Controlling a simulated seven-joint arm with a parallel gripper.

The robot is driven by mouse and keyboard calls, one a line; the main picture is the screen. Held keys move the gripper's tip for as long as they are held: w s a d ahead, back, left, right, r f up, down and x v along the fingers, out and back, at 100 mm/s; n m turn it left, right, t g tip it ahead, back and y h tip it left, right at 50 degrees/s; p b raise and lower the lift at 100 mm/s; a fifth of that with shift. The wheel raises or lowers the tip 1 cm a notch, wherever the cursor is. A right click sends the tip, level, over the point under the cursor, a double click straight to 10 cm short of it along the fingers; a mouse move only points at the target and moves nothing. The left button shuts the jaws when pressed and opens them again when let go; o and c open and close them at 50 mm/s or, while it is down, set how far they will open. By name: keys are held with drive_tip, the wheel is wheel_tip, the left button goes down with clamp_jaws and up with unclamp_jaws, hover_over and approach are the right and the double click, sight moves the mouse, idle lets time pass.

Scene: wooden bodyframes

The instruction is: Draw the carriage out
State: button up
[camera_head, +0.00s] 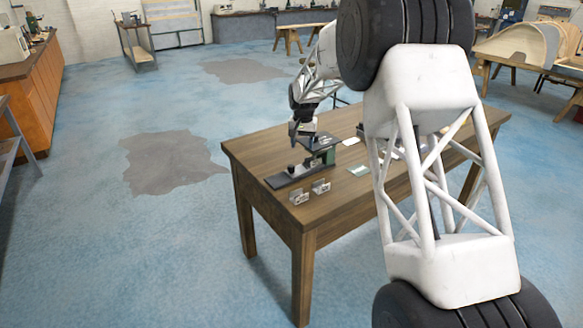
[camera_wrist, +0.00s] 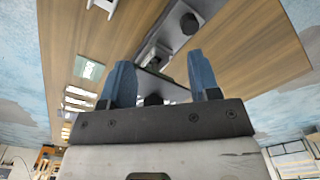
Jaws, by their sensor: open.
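A small bench device with a dark flat base (camera_head: 283,180) and a green upright part (camera_head: 328,158) stands near the left end of the wooden table (camera_head: 335,207). A small dark knob stands on the base; I cannot tell for sure which part is the carriage. My gripper (camera_head: 301,138) is above the device, beside its raised top, and partly hides it. In the wrist view my gripper (camera_wrist: 163,82) has its two blue fingers apart, with a black knob (camera_wrist: 153,100) between them in the picture. I cannot tell whether they touch it.
Light cards (camera_head: 351,141) (camera_head: 360,170) lie right of the device. My arm hides much of the table's right side. The floor left of the table is clear.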

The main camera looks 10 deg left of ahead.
hover_over(291, 165)
wheel_tip(291, 165, down, 6)
drive_tip(key=shift+d+r, duration=0.1)
drive_tip(key=shift+r, duration=0.15)
drive_tip(key=shift+s, duration=0.1)
drive_tip(key=shift+f, duration=3.9)
clamp_jaws()
